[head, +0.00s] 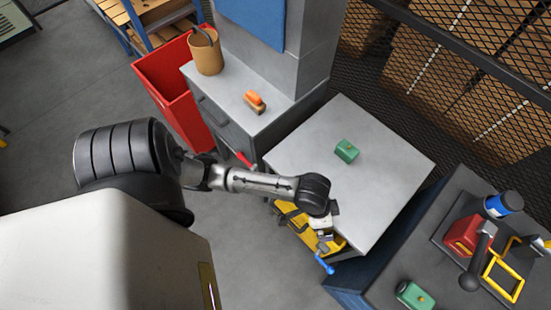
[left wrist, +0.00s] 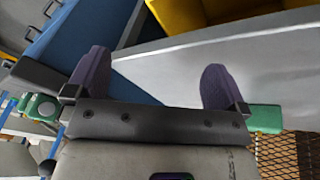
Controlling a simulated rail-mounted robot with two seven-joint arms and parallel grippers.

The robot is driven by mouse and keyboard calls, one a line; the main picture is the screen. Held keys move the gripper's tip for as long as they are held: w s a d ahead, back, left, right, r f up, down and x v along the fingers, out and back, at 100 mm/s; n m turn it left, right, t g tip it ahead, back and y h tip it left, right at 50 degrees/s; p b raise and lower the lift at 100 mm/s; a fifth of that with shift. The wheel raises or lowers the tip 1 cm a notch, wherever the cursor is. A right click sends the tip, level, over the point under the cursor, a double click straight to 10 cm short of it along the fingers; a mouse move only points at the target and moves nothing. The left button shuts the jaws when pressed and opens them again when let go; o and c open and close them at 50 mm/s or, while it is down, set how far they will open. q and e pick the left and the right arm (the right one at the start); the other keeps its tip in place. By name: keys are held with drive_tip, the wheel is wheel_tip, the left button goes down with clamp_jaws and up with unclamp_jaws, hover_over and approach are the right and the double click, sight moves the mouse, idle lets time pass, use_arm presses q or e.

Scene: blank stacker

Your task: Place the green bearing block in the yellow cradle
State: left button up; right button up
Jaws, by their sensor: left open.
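A green bearing block (head: 347,151) sits on the light grey table (head: 390,165), toward its back. A second green block (head: 415,296) with a yellow spot lies on the dark bench. An open yellow frame (head: 503,275), which looks like the cradle, is on the bench's right side and seems empty. My left gripper (head: 323,240) is over the table's front edge, well apart from the green block. In the left wrist view its two purple fingers (left wrist: 152,85) are spread with nothing between them. A green piece (left wrist: 263,118) shows behind the right finger, partly hidden. My right gripper is out of view.
A red vise-like block (head: 466,236) and a blue cylinder (head: 503,203) stand near the yellow frame. A yellow bin (head: 296,222) is under the table's front edge. A grey cabinet (head: 235,105) holds a brush and a tan bucket (head: 205,52). Most of the tabletop is clear.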

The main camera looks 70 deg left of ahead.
use_arm(q)
drive_tip(key=s+a+y, duration=0.1)
drive_tip(key=s+a, duration=0.1)
drive_tip(key=s, duration=0.4)
drive_tip(key=s+a+y, duration=0.1)
drive_tip(key=s+a, duration=0.2)
drive_tip(key=s, duration=0.3)
drive_tip(key=shift+s+a+n+t+y, duration=0.2)
drive_tip(key=shift+a+n+t+y, duration=0.1)
drive_tip(key=shift+t, duration=0.1)
